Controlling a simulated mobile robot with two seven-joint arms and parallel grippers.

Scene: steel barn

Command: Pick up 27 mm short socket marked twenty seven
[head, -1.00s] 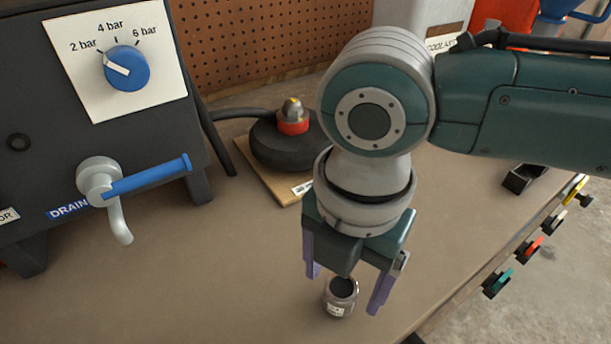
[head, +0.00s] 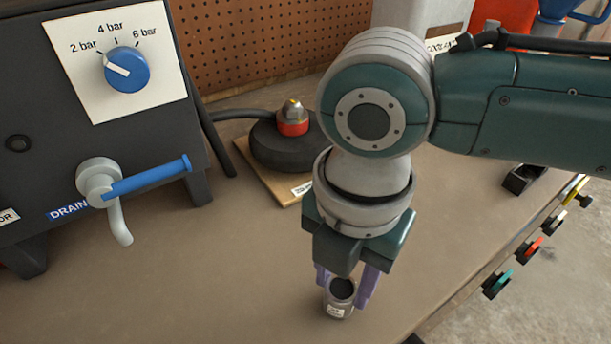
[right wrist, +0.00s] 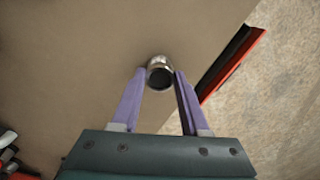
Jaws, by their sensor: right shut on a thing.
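The short socket (head: 338,300) is a small dark metal cylinder with a pale label on its side, too small to read. It stands upright on the brown bench top near the front edge. My right gripper (head: 345,288) points down at it, and its purple fingers are shut on the socket's two sides. In the right wrist view the socket (right wrist: 160,74) sits between the fingertips of the right gripper (right wrist: 160,80), its dark round opening showing. My left gripper is not in view.
A dark machine with a blue knob (head: 126,69) and a blue-handled drain tap (head: 146,180) stands at the left. A black round device with a red collar (head: 293,125) sits on a wooden board behind. Coloured-handled items (head: 530,250) line the bench's right edge. The bench left of the socket is clear.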

